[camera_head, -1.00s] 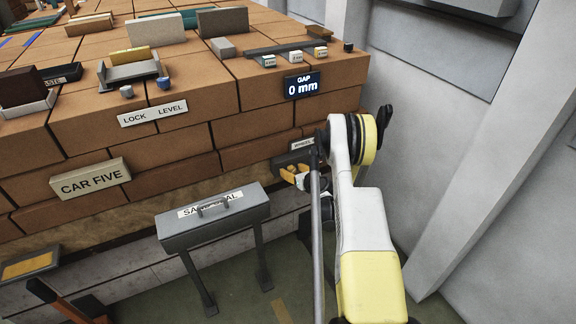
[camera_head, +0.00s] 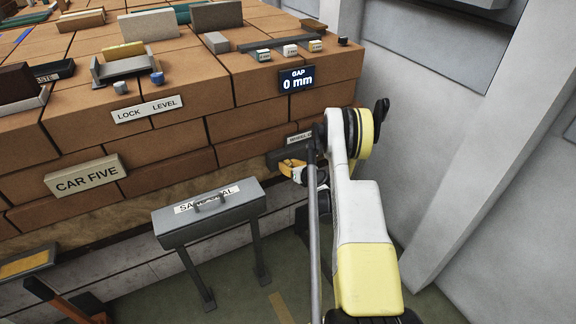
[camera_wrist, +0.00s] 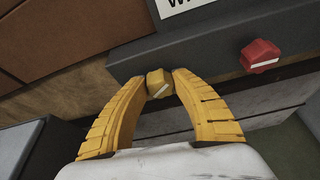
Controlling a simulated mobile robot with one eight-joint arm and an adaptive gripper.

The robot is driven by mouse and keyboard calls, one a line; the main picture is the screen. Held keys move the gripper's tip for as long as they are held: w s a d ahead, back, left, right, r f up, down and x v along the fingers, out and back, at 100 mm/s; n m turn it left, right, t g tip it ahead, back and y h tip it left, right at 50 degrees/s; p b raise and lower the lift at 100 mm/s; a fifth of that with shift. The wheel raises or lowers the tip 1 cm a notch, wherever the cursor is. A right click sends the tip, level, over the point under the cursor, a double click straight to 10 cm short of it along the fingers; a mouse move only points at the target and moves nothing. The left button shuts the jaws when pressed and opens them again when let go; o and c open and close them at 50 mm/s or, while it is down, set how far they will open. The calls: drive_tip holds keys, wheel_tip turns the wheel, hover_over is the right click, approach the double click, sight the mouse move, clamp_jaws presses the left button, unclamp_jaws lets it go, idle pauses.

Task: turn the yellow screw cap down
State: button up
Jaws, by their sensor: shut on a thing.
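The yellow screw cap (camera_wrist: 159,83) is a small faceted knob with a pale line across it, on the front of a dark grey housing (camera_wrist: 215,42) in the wrist view. My gripper (camera_wrist: 160,76) has its two curved yellow fingers shut on the cap, one at each side. In the head view my gripper (camera_head: 291,168) is at the lower right of the brick stack, below a small white label (camera_head: 299,138) that reads "WHEEL" in part. The cap itself is hidden or too small to make out there.
A red cap (camera_wrist: 260,56) with a pale line sits on the same housing, right of the yellow one. A grey case on legs (camera_head: 208,214) stands left of my arm. A "GAP 0 mm" display (camera_head: 297,80) is above. A pale wall (camera_head: 440,130) is at right.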

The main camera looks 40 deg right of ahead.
sight(288, 161)
drive_tip(key=m+t+y, duration=0.1)
drive_tip(key=m+y, duration=0.2)
drive_tip(key=m, duration=0.1)
drive_tip(key=shift+d+m, duration=0.1)
drive_tip(key=shift+m, duration=0.2)
idle(0.6)
drive_tip(key=o, duration=1.2)
wheel_tip(288, 161, up, 10)
